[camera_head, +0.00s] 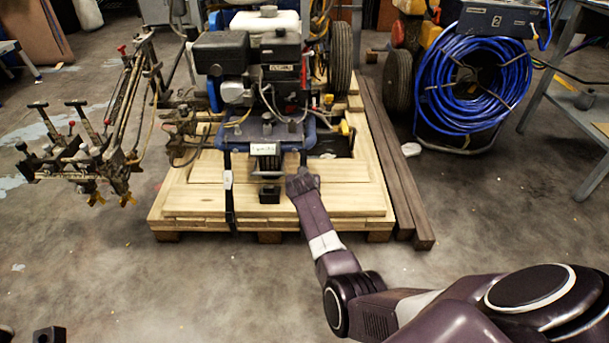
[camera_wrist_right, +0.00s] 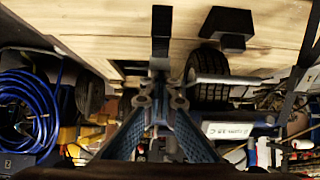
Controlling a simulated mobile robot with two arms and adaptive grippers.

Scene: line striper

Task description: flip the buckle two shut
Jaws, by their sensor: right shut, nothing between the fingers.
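My right gripper (camera_head: 302,181) is over the front of the wooden pallet (camera_head: 345,203), just right of a small black block. In the right wrist view its fingers (camera_wrist_right: 161,100) come together, shut with nothing between them. Just beyond the fingertips a dark upright strip (camera_wrist_right: 161,32), perhaps a strap or buckle lever, stands against the wood; I cannot tell if they touch. In the head view the gripper hides this spot. A black strap (camera_head: 229,212) with a pale buckle (camera_head: 228,180) runs down the pallet's front at left. I cannot tell which buckle is two.
The line striper's engine (camera_head: 245,60) stands on the pallet behind my gripper. The black block (camera_head: 270,192) is close to its left. Dark beams (camera_head: 385,150) lie along the pallet's right side. A blue hose reel (camera_head: 472,85) stands at right. Front floor is clear.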

